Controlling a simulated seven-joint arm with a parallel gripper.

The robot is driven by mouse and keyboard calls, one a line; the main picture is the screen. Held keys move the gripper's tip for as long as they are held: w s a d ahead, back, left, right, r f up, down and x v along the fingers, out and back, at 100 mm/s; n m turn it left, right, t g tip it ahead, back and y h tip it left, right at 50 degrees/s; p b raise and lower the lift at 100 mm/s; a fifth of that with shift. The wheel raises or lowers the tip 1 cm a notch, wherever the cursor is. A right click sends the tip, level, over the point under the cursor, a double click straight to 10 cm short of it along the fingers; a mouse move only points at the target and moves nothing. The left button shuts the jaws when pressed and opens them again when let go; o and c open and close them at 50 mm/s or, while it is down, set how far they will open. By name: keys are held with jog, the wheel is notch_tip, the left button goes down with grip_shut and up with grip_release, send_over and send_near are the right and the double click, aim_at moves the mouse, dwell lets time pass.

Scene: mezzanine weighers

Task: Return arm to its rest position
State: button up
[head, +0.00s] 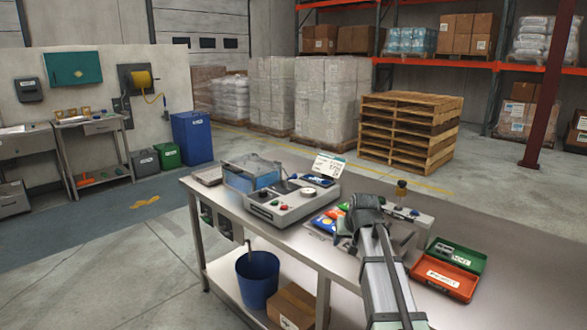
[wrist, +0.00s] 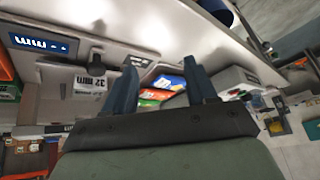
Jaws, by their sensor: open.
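My gripper (wrist: 166,88) shows in the wrist view with its two dark fingers apart and nothing between them. Beyond the fingers lie colourful packets (wrist: 172,83) on the bench. In the head view my arm reaches from the lower right over the metal bench (head: 341,253). Its end is above the bench beside the colourful packets (head: 323,224). The fingertips are hard to make out there, and I cannot tell the exact gap to the bench top.
A weighing machine (head: 283,212) with a clear-lidded box stands left of my arm. A green tray (head: 457,255) and an orange tray (head: 443,279) sit to its right. A blue bin (head: 257,280) and a cardboard box (head: 291,306) are on the lower shelf. The bench's far right is clear.

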jog(key=s+a+f+y, duration=0.1)
jog(key=s+a+f, duration=0.2)
jog(key=a+f, duration=0.75)
jog(key=s+d+f+g, duration=0.2)
jog(key=s+f, duration=0.5)
jog(key=f, duration=0.5)
jog(key=s+d+f+g, duration=0.25)
jog(key=s+f, duration=0.35)
jog(key=f, duration=0.6)
jog(key=s+d+f+g, duration=0.1)
jog(key=s+f+g, duration=0.1)
jog(key=s+f, duration=0.5)
jog(key=s+d+f+g+h, duration=0.1)
jog(key=s+f, duration=0.5)
jog(key=s, duration=1.3)
jog(key=s+d+f+g, duration=0.2)
jog(key=s+f+g, duration=0.3)
jog(key=s, duration=0.8)
notch_tip(320, 180, down, 3)
jog(key=shift+s+d+r+h, duration=0.15)
jog(key=shift+s+d+h, duration=0.05)
jog(key=shift+d+h, duration=0.2)
